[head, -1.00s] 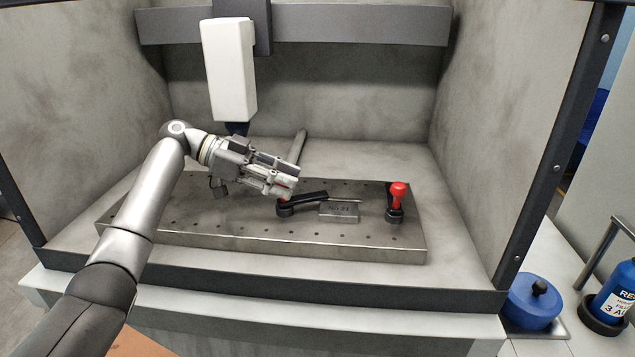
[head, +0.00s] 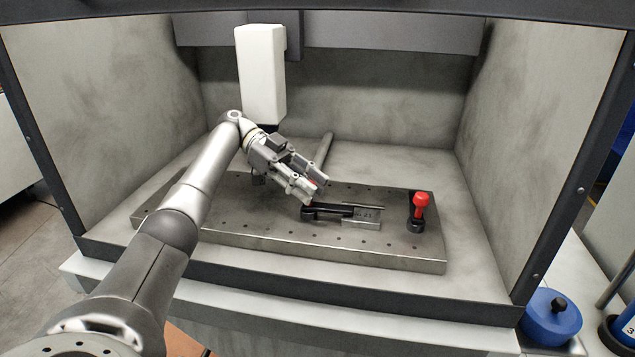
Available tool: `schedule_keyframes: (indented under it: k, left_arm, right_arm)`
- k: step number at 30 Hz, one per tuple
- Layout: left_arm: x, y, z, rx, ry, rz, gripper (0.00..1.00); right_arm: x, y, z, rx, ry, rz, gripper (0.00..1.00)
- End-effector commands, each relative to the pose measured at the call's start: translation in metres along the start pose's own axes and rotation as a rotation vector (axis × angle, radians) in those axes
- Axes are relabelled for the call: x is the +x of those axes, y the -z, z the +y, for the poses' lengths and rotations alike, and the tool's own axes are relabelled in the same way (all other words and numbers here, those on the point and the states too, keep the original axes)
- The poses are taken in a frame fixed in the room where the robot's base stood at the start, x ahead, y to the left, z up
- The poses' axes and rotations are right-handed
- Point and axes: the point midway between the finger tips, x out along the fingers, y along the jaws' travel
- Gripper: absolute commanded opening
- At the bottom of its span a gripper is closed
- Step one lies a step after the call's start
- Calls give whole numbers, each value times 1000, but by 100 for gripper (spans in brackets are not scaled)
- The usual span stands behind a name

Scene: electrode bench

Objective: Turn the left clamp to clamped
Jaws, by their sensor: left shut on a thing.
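The left clamp (head: 335,211) is a black bar on a round base on the metal plate (head: 270,239). Its bar points right and its tip is at the small grey block (head: 371,211); I cannot tell whether it presses on the block. My left gripper (head: 314,191) reaches in from the upper left and is shut at the clamp's red handle, which is mostly hidden between the fingers. The right clamp (head: 420,203), with a red knob and black base, stands upright at the right of the plate. My right gripper is not in view.
A white spindle housing (head: 261,75) hangs above and behind my left arm. The enclosure's side walls (head: 535,130) and front sill (head: 280,285) bound the plate. A blue lidded pot (head: 551,318) stands outside at lower right. The plate's front left is clear.

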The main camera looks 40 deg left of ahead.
Motion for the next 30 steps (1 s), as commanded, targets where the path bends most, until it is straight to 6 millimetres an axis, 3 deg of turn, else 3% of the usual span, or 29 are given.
schedule_keyframes:
  k: [6,7,11,22,30]
  left_arm:
    - [1,-2,0,-4,-2,-4,0]
    - [1,-2,0,-4,-2,-4,30]
    - [1,-2,0,-3,-2,-3,46]
    - [-1,4,0,0,0,-2,46]
    - [-20,47,0,2,2,-3,46]
  right_arm:
    - [0,0,0,0,0,0,66]
    - [0,0,0,0,0,0,66]
    - [0,0,0,0,0,1,66]
    - [0,3,-4,0,4,4,66]
    - [0,2,-2,0,3,2,66]
